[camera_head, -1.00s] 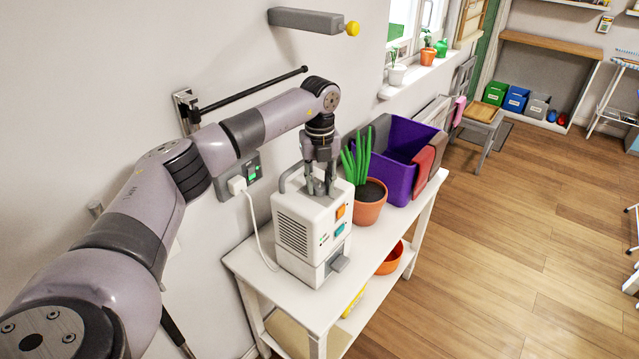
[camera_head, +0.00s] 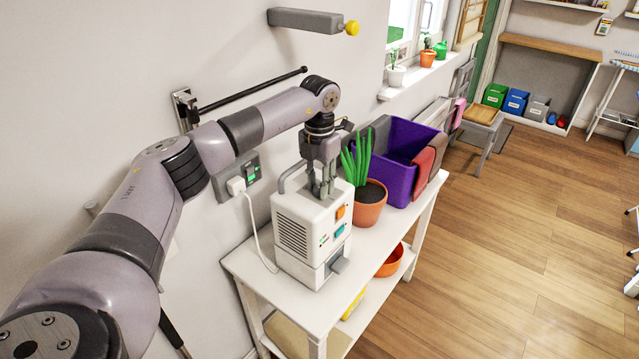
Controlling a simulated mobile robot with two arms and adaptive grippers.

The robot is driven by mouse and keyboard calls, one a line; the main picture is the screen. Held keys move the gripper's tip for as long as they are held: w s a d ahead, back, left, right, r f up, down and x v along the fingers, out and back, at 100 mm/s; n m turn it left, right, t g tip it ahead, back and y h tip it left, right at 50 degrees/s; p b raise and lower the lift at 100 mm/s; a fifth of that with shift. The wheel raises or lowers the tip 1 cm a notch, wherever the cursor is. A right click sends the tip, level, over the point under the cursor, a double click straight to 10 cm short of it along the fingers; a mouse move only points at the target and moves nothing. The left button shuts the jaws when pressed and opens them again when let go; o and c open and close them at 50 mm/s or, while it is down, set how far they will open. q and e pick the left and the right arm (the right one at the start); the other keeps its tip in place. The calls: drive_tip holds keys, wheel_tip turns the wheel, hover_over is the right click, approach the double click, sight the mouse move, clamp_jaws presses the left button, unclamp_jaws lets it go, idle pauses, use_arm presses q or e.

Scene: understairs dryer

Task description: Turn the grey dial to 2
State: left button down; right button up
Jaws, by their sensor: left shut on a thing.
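A white dryer box (camera_head: 306,238) with a vented side stands on a narrow white table. Its front has an orange button, a teal button and a grey lever low down. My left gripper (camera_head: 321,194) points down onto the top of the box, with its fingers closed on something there. The grey dial is hidden between the fingers, so neither its pointer nor its numbers can be read. My right gripper is not in view.
A potted green plant (camera_head: 369,196) stands close to the right of the box, with a purple bin (camera_head: 402,170) behind it. A white cord runs from the box to a wall socket (camera_head: 239,182). The table (camera_head: 372,275) is bare at its front edge.

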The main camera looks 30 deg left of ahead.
use_arm(q)
drive_tip(key=shift+m, duration=0.6)
drive_tip(key=c, duration=1.3)
unclamp_jaws()
drive_tip(key=shift+o, duration=0.3)
drive_tip(key=shift+r, duration=0.1)
wheel_tip(320, 180, up, 12)
